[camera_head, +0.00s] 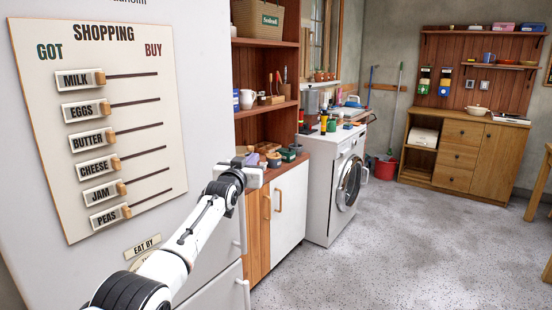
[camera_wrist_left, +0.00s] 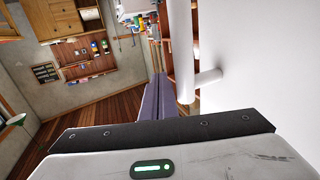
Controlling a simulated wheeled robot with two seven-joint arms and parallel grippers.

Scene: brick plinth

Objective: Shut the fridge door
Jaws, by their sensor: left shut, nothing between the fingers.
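The white fridge door (camera_head: 205,130) fills the left of the head view and carries a shopping board. In the left wrist view it is the pale surface (camera_wrist_left: 260,60) on the right, with a white bar handle (camera_wrist_left: 181,45) standing off it. My left gripper (camera_head: 252,166) is at the door's right edge in the head view. Its two purple-grey fingers (camera_wrist_left: 152,105) are together and empty, left of the handle and apart from it in the wrist view. I cannot tell whether the gripper touches the door or how far the door stands open. My right gripper is out of view.
A wooden shelf cabinet (camera_head: 264,125) with small items and a white washing machine (camera_head: 322,195) stand right of the fridge. A wooden sideboard (camera_head: 455,155) and a red bucket (camera_head: 385,168) are at the back. The grey floor (camera_head: 400,250) between is clear.

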